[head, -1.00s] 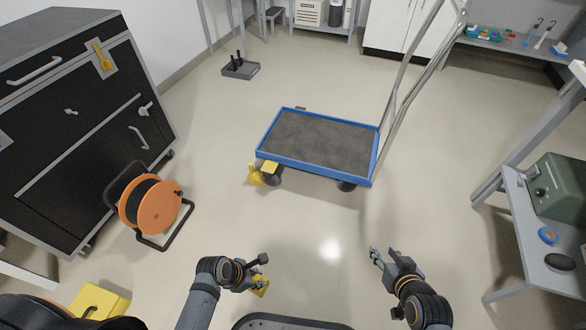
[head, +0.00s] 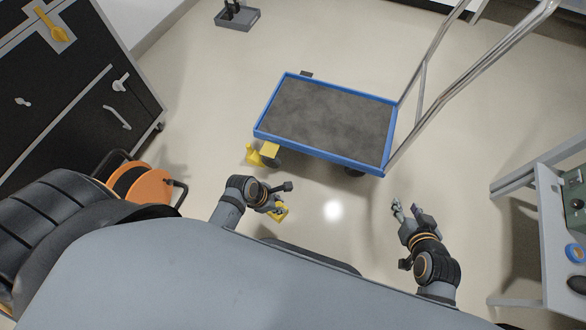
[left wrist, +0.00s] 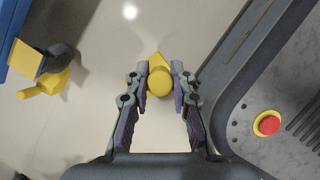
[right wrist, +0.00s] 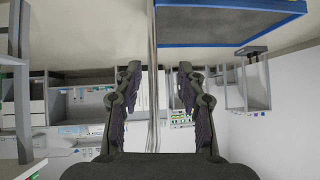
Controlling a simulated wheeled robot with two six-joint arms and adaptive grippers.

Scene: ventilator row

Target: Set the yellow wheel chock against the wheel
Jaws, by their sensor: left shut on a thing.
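The yellow wheel chock (head: 281,213) is in my left gripper (head: 281,198), above or near the floor in front of the trolley; the exact height is unclear. In the left wrist view the chock (left wrist: 159,82) shows a rounded yellow knob between the two fingers, which are shut on it. The blue-rimmed trolley (head: 289,142) stands beyond. Its near left wheel (head: 275,163) is dark and partly hidden by yellow parts (head: 254,156) beside it. The wheel (left wrist: 62,54) also shows at the left wrist view's left, apart from the chock. My right gripper (head: 408,208) is open and empty.
An orange cable reel (head: 149,188) stands left, partly behind my body. A dark cabinet (head: 80,100) is at the far left. A grey bench (head: 540,190) is on the right. The trolley's metal handle (head: 470,60) rises at the right.

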